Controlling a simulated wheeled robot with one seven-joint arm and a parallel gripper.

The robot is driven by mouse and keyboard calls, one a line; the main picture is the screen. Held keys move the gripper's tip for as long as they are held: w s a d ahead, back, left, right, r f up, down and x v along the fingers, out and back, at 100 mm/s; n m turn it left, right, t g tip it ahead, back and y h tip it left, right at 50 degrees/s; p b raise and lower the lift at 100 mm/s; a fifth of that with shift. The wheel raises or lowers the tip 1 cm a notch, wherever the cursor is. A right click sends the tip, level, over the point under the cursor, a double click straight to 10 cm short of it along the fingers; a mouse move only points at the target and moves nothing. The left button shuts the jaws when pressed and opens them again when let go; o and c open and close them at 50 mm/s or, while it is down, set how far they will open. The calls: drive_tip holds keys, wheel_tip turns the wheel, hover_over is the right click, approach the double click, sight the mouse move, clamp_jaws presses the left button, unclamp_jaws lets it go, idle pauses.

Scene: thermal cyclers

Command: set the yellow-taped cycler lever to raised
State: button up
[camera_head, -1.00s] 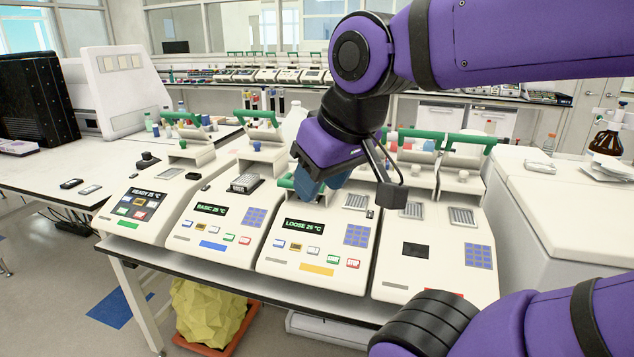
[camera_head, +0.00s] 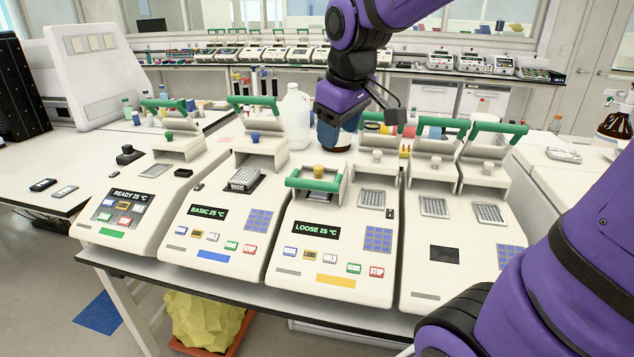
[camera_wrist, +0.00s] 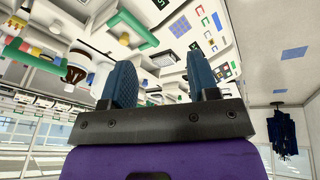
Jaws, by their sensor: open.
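The yellow-taped cycler (camera_head: 335,281) reads LOOSE 25 °C and has a strip of yellow tape on its front. Its green lever (camera_head: 313,184) on the left bay is low, lying across the front of the lid by a yellow knob (camera_head: 319,171). The right bay of this machine shows a bare grey block (camera_head: 372,198) under a raised lid. My gripper (camera_head: 338,137) hangs behind and above the low lever, apart from it. In the wrist view its two blue fingers (camera_wrist: 163,85) are spread with nothing held between them.
A blue-taped cycler (camera_head: 215,220) and a green-taped cycler (camera_head: 130,205) stand to the left. Another cycler (camera_head: 450,260) stands close on the right. A clear jug (camera_head: 293,115) and a brown bottle (camera_head: 334,138) are behind. Raised levers crowd the back.

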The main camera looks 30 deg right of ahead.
drive_tip(key=w+d+f+n+g, duration=0.15)
drive_tip(key=w+f, duration=0.25)
drive_tip(key=w, duration=0.5)
drive_tip(key=n, duration=0.4)
approach(316, 181)
drive_tip(key=shift+m+g+h, duration=0.25)
drive_tip(key=shift+g+h, duration=0.1)
drive_tip(key=shift+h, duration=0.05)
drive_tip(key=f, duration=0.3)
drive_tip(key=w+f, duration=0.1)
drive_tip(key=f, duration=0.2)
drive_tip(key=w+f, duration=0.1)
drive_tip(key=f, duration=0.3)
drive_tip(key=shift+d, duration=0.35)
drive_tip(key=shift+c, duration=0.5)
drive_tip(key=shift+r, duration=0.1)
clamp_jaws()
